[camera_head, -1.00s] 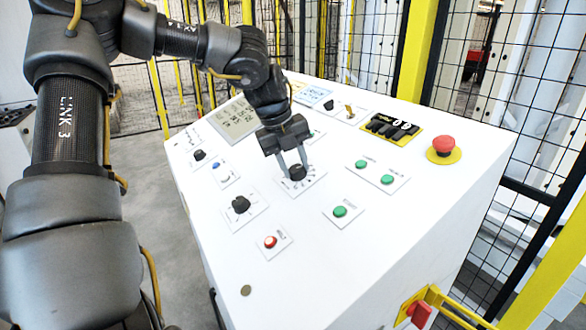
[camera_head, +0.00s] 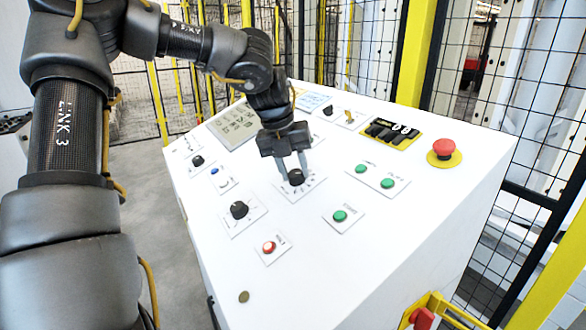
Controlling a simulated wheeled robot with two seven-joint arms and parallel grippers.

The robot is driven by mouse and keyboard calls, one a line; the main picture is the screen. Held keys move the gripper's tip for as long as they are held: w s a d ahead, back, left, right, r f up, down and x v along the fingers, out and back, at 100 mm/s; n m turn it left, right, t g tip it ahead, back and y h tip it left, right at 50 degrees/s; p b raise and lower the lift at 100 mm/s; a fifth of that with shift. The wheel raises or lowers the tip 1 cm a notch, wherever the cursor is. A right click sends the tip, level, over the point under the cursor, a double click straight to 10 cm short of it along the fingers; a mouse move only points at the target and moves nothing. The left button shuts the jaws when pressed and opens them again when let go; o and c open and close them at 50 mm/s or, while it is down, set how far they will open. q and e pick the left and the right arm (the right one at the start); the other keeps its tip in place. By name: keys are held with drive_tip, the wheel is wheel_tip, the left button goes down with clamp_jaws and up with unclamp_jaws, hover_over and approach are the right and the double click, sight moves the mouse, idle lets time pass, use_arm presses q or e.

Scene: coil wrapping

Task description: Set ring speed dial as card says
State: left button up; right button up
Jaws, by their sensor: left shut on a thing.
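A white control panel (camera_head: 330,265) fills the middle of the head view. My left gripper (camera_head: 293,174) comes down over a black dial (camera_head: 296,178) on a small white plate with marks around it. Its two grey fingers are shut on the dial's sides. The dial's pointer and the lettering on its plate are too small or covered to read. A light card (camera_head: 313,101) with small text lies at the panel's back edge, partly behind my arm; I cannot read it. My right gripper is not in view.
Another large black dial (camera_head: 239,209) sits to the left. A red button (camera_head: 269,247), several green buttons (camera_head: 340,216), a grey display (camera_head: 234,126) and a red emergency stop (camera_head: 444,148) are on the panel. Yellow posts (camera_head: 419,60) and black mesh fence stand behind.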

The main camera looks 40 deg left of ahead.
use_arm(q)
drive_tip(key=o, duration=1)
drive_tip(key=shift+c, duration=0.2)
drive_tip(key=shift+r, duration=0.1)
drive_tip(key=v, duration=1)
drive_tip(key=shift+r, duration=0.25)
drive_tip(key=shift+a, duration=0.1)
